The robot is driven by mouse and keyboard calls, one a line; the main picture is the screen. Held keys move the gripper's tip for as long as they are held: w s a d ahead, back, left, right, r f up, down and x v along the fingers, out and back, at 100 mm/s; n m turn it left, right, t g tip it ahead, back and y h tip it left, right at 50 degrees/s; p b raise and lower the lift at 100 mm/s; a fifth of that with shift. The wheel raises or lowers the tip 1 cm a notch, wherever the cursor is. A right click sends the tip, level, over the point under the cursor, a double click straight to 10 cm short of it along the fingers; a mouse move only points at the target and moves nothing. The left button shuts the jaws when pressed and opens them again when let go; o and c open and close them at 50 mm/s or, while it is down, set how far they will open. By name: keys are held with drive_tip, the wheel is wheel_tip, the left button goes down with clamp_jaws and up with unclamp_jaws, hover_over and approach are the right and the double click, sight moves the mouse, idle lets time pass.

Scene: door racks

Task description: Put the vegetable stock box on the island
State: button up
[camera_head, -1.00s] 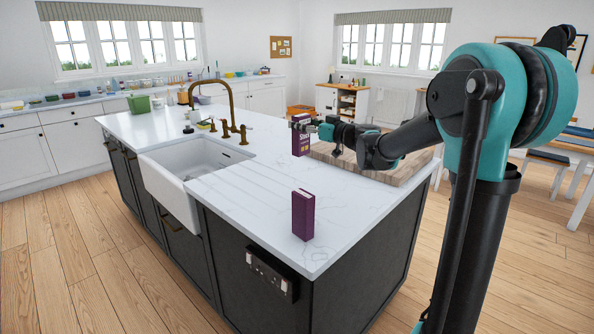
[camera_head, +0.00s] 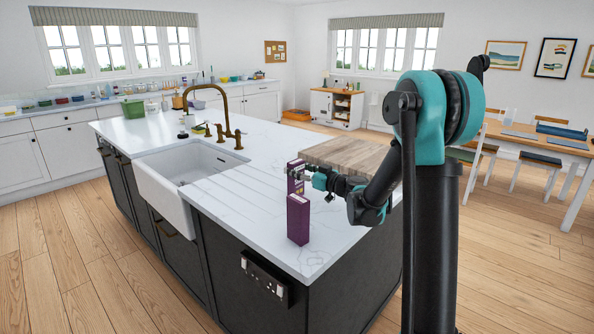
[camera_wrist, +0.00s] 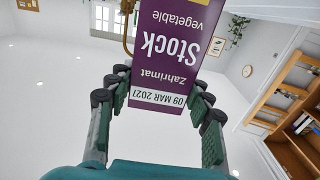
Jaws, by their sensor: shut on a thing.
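The vegetable stock box (camera_head: 295,183) is purple, and its label reads "Stock vegetable" upside down in the wrist view (camera_wrist: 168,50). My gripper (camera_head: 301,172) is shut on it, with a finger pad on each side of the label end in the wrist view (camera_wrist: 157,92). The box is over the island (camera_head: 225,205), just behind a second purple box (camera_head: 298,222) that stands upright near the front edge. The second box hides the held box's lower part, so I cannot tell whether it touches the worktop.
A wooden board (camera_head: 350,155) lies on the island to the right of my gripper. A white sink (camera_head: 180,180) with a brass tap (camera_head: 230,115) is to the left. Black sockets (camera_head: 265,275) are on the island's front. The white worktop between sink and boxes is clear.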

drive_tip(key=o, duration=1.2)
drive_tip(key=shift+f, duration=0.1)
drive_tip(key=shift+o, duration=0.2)
drive_tip(key=shift+s+d, duration=0.15)
drive_tip(key=shift+d, duration=0.05)
drive_tip(key=v, duration=1.1)
drive_tip(key=shift+s+d, duration=0.15)
drive_tip(key=shift+s, duration=0.05)
